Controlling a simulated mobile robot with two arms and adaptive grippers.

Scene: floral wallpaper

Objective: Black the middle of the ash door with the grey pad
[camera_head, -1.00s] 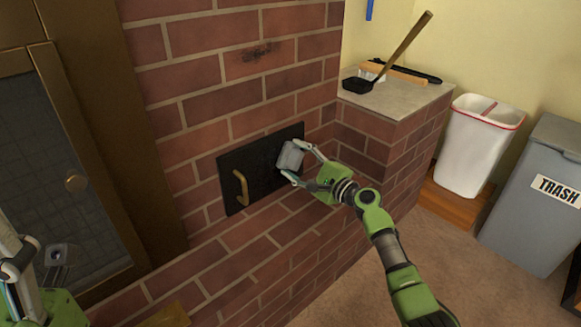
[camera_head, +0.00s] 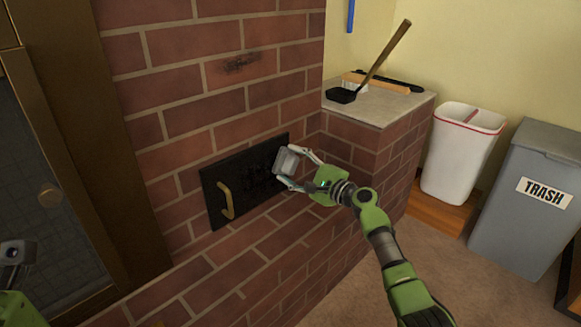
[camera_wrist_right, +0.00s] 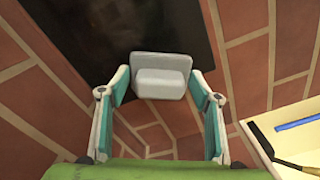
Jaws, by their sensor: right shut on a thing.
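The ash door (camera_head: 235,175) is a black plate with a brass handle (camera_head: 226,201) at its left, set in the brick wall. Its middle and right part look blotchy, with darker patches. My right gripper (camera_head: 283,166) is shut on the grey pad (camera_head: 287,158) at the door's right end. In the right wrist view the grey pad (camera_wrist_right: 160,70) sits between both fingertips, over the lower edge of the dark door (camera_wrist_right: 120,35). I cannot tell whether the pad touches the door. My left gripper's fingers are out of view; only a bit of that arm shows at the left edge.
A brick ledge (camera_head: 360,113) on the right holds a black shovel (camera_head: 343,95) and a brush (camera_head: 375,85). A white bin (camera_head: 460,155) and a grey trash bin (camera_head: 525,205) stand further right. A brown-framed glass door (camera_head: 60,215) is at the left.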

